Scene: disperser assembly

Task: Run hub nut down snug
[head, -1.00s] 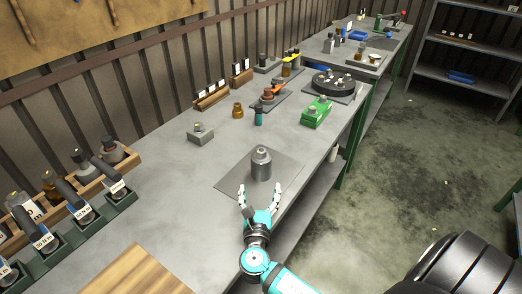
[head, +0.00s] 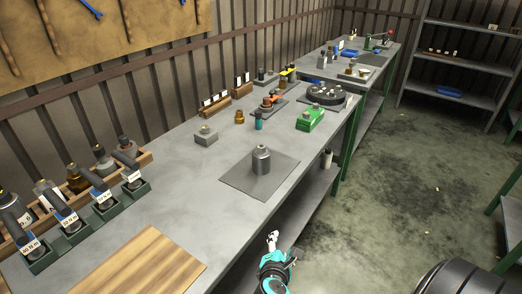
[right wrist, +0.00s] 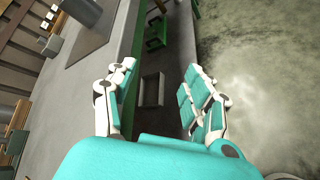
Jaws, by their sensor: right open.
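A grey metal cylinder with a narrower top (head: 261,158) stands upright on a dark square mat (head: 234,179) on the bench. I cannot make out a separate nut on it at this size. My right gripper (head: 272,240) is off the bench's front edge, apart from the cylinder and empty. In the right wrist view its two fingers (right wrist: 158,95) are spread open, with the bench edge and floor beyond them. My left gripper is not in view.
Torque tools with labels stand in a green rack (head: 103,207) at the left. A wooden board (head: 146,264) lies at the front. A green block fixture (head: 310,119) and a round black fixture (head: 326,94) stand farther back.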

